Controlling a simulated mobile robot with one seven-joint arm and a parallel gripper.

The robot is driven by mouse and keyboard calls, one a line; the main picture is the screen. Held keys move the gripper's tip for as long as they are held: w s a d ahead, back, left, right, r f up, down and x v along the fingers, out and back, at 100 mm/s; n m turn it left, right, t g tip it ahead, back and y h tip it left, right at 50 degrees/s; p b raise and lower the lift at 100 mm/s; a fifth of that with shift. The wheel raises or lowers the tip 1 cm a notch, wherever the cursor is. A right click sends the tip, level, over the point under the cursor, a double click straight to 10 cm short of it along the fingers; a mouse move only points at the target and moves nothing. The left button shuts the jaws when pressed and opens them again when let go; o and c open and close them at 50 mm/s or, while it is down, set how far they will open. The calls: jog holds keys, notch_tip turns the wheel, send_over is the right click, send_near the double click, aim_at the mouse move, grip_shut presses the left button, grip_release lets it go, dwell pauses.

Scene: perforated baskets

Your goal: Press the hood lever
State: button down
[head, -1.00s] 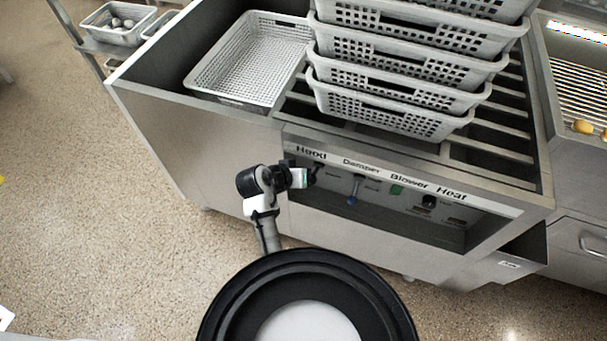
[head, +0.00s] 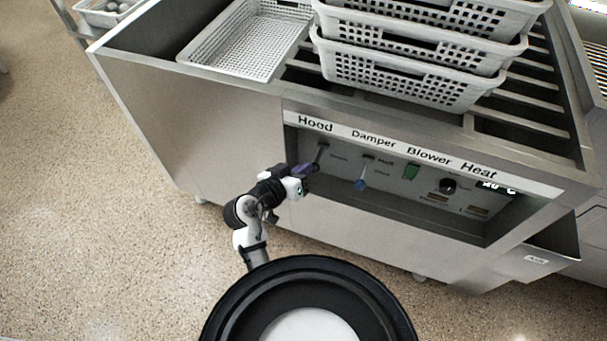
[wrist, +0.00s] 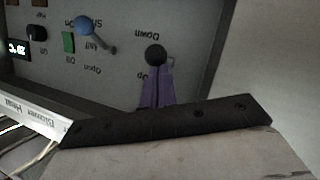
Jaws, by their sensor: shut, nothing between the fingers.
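The hood lever (head: 321,154) is a short dark lever under the "Hood" label on the recessed control panel in the head view. In the wrist view its round black knob (wrist: 155,55) sits between the upside-down "Down" and "Up" markings. My gripper (head: 311,167) is shut and empty, its purple fingers pointing at the panel close to the lever. In the wrist view the purple fingertips (wrist: 155,72) are right at the knob; I cannot tell whether they touch it. The dark wrist edge hides the finger bases.
The blue-tipped damper lever (head: 361,184) is to the right, then the green blower switch (head: 411,171) and black heat knob (head: 448,186). The panel is recessed below the counter edge. White perforated baskets (head: 410,79) stack above. Open floor is left.

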jog(key=shift+f, duration=0.1)
dwell(0.4)
